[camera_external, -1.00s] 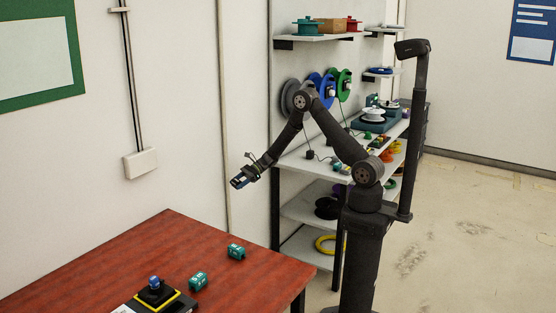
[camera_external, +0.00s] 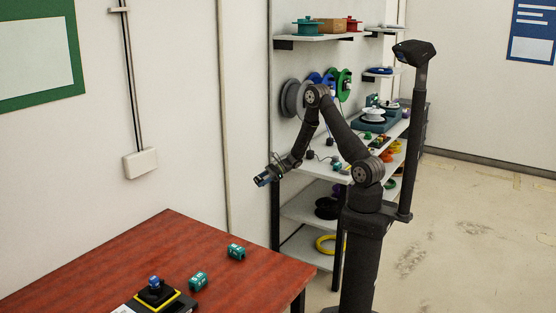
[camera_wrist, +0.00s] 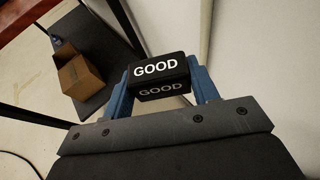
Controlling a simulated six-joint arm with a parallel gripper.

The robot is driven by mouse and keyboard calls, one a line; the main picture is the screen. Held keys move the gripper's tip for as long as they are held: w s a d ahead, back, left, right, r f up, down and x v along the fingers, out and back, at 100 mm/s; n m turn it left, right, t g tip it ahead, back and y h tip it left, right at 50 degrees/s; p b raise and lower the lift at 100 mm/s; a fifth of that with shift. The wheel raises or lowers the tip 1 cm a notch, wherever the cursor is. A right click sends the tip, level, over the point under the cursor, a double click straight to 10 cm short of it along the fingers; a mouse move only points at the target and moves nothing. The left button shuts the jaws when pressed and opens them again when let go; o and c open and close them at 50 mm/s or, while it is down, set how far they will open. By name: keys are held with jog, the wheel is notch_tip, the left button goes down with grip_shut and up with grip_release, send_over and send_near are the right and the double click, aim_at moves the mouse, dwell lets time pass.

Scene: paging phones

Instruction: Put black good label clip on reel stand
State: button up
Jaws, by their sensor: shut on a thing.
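The black good label clip (camera_wrist: 160,78), with white "GOOD" lettering, is held between the blue fingers of my gripper (camera_wrist: 163,92) in the wrist view. My gripper is shut on it. In the external view my gripper (camera_external: 264,180) is in the air between the red table and the shelf rack, apart from both; the clip is too small to make out clearly there. A small black stand with a yellow-edged base and blue top (camera_external: 155,292) sits on the red table. I cannot tell which thing is the reel stand.
Two teal label blocks, one nearer (camera_external: 198,281) and one farther (camera_external: 236,251), lie on the red table (camera_external: 110,260). The rack (camera_external: 300,209) holds reels and small parts. A cardboard box (camera_wrist: 80,77) shows in the wrist view.

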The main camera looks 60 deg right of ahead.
jog(key=w+a+r+n+g+y, duration=0.1)
jog(key=w+a+r+n+g, duration=0.15)
jog(key=a, duration=0.75)
jog(key=w+a+r+n+g, duration=0.1)
jog(key=w+a+r, duration=0.15)
jog(key=a, duration=0.85)
jog(key=w+a+r+n+g+y, duration=0.1)
jog(key=w+a+g, duration=0.15)
jog(key=a, duration=0.75)
jog(key=s+a+r+n, duration=0.1)
jog(key=s+a+r, duration=0.1)
jog(key=a, duration=0.7)
jog(key=s+a+r+n+g, duration=0.1)
jog(key=s+a+r, duration=0.2)
jog(key=a, duration=0.6)
jog(key=s+a+r+n+g, duration=0.1)
jog(key=s+a+r, duration=0.1)
jog(key=a, duration=0.7)
jog(key=shift+s+a+r, duration=0.15)
jog(key=shift+r, duration=0.4)
send_over(165, 246)
notch_tip(165, 246, down, 7)
jog(key=shift+f, duration=1.8)
